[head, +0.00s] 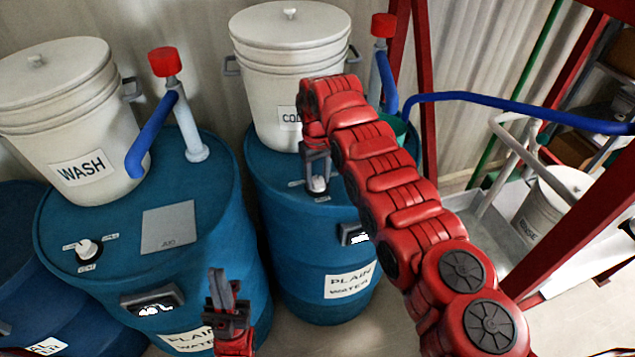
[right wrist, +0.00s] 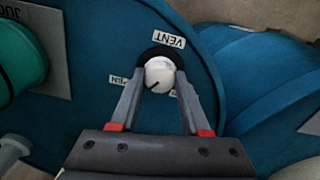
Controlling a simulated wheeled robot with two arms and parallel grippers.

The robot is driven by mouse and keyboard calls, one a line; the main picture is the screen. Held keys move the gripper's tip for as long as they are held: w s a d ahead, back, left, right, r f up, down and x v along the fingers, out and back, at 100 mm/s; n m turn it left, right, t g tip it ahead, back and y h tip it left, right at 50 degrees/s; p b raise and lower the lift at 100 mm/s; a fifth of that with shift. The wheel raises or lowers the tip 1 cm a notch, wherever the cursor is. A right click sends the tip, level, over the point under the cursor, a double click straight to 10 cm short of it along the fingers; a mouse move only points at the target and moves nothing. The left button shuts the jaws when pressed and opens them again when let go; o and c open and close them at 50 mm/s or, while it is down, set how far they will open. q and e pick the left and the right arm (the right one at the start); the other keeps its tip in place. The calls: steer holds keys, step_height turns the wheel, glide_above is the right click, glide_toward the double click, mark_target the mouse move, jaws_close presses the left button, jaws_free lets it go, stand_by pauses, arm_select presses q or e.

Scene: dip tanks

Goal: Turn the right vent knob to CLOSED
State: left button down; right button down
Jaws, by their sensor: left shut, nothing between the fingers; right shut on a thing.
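The right vent knob (head: 317,184) is a small white knob on top of the right blue drum. In the right wrist view the knob (right wrist: 158,72) has a dark line toward its lower left and a dark ring behind it. A "VENT" label (right wrist: 168,40) lies above it; an "...EN" label (right wrist: 118,80) lies left, and another at lower right is mostly hidden by a finger. My right gripper (head: 316,170) reaches down to the knob, and its fingers (right wrist: 158,82) are shut on the knob's sides. My left gripper (head: 226,298) is shut and empty, in front of the left drum.
The left drum (head: 60,215) has its own white vent knob (head: 88,248), a grey plate (head: 169,228) and a white WASH bucket (head: 62,115). Another white bucket (head: 285,70) stands on the right drum (head: 262,190), behind my right gripper. Red posts (head: 575,215) and a blue pipe (head: 500,103) stand right.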

steer(key=n+b, duration=0.2)
steer(key=b, duration=0.1)
steer(key=shift+f+n, duration=0.15)
steer(key=shift+n, duration=0.25)
steer(key=n+b, duration=0.1)
steer(key=n, duration=0.1)
steer(key=shift+n, duration=0.3)
steer(key=n, duration=0.4)
steer(key=shift+r, duration=0.25)
steer(key=n, duration=0.6)
steer(key=shift+n, duration=0.4)
steer(key=shift+c, duration=1.8)
jaws_free()
